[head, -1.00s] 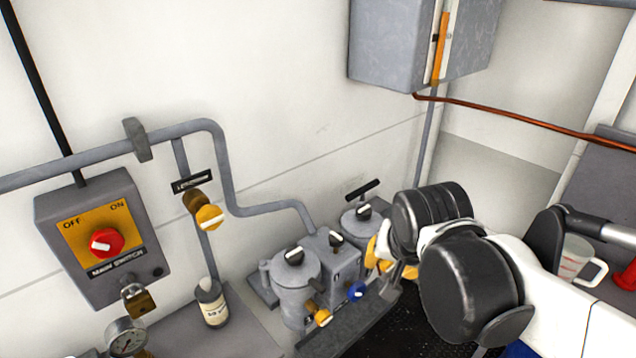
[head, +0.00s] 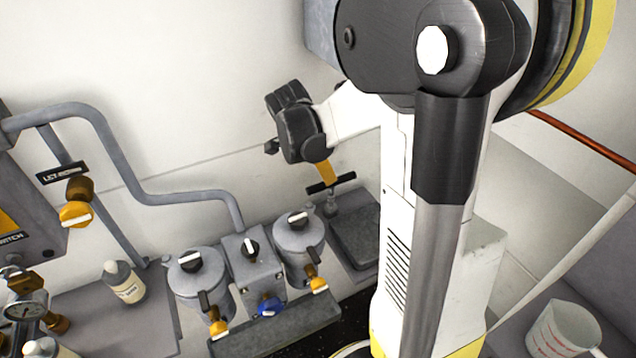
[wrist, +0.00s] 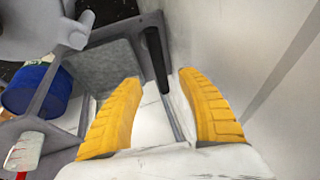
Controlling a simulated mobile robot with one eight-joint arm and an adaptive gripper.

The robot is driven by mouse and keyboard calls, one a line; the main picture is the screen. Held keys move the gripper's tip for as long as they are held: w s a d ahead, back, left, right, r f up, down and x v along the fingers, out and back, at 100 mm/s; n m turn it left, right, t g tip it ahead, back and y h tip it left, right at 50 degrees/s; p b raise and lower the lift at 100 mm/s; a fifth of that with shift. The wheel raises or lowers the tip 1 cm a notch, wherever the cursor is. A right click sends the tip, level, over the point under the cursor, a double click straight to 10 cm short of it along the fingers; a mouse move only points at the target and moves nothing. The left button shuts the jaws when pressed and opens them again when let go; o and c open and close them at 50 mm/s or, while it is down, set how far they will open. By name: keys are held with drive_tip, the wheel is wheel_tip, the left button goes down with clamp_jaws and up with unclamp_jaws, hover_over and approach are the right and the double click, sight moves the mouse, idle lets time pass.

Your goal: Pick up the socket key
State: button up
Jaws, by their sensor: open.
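The socket key looks to be the T-shaped tool with a black crossbar (head: 342,181) on a short grey shank, standing upright at the back of the grey tray (head: 357,243). My gripper (head: 324,172), with yellow-orange fingers, is right at the crossbar in the head view. In the wrist view the black bar (wrist: 155,60) lies ahead of the gap between the open fingers (wrist: 159,80), nearer the right finger. I cannot tell if a finger touches it. The shank's lower end is hard to make out.
Two grey canisters (head: 200,276) with knobs and yellow-handled valves stand left of the tray. A blue knob (head: 268,305) is between them. The white wall is close behind the tool. A measuring jug (head: 559,331) stands at lower right.

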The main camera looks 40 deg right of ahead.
sight(325, 186)
drive_tip(key=b+x, duration=0.1)
drive_tip(key=x, duration=0.2)
drive_tip(key=shift+f, duration=0.15)
drive_tip(key=b+x, duration=0.1)
drive_tip(key=x, duration=0.2)
drive_tip(key=b+x, duration=0.1)
drive_tip(key=x, duration=0.1)
drive_tip(key=shift+d+f, duration=0.2)
drive_tip(key=shift+d, duration=0.25)
drive_tip(key=shift+s+r, duration=0.1)
clamp_jaws()
